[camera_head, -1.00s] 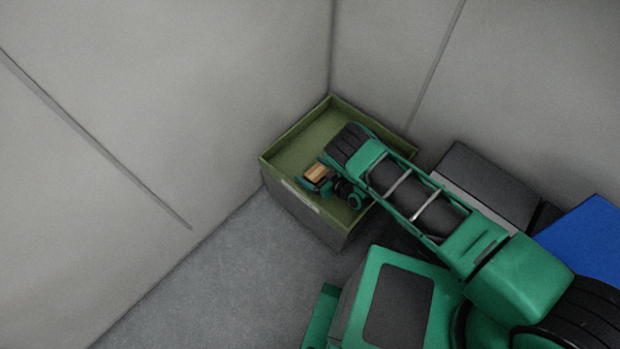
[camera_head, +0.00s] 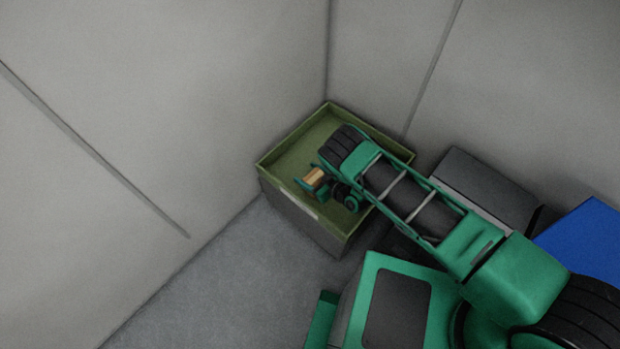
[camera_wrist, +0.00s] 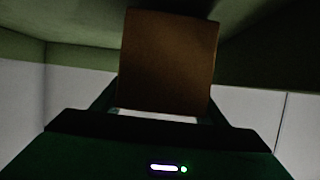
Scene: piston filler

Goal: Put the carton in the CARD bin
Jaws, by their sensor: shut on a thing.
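The carton (camera_head: 314,178) is a small tan-brown box held between the fingers of my gripper (camera_head: 314,183). In the wrist view the carton (camera_wrist: 168,62) fills the upper middle, between the jaws. My gripper is shut on it. In the head view both appear over the near left part of an olive-green open bin (camera_head: 290,152) with a pale label on its front. The label's text is too small to read. My arm covers the right part of the bin. I cannot tell how far the carton is above the bin's floor.
The bin stands in a corner between two grey walls (camera_head: 150,90). Dark grey boxes (camera_head: 485,185) and a blue surface (camera_head: 590,240) lie to its right, partly behind my arm. Grey floor (camera_head: 230,280) is clear in front of the bin at left.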

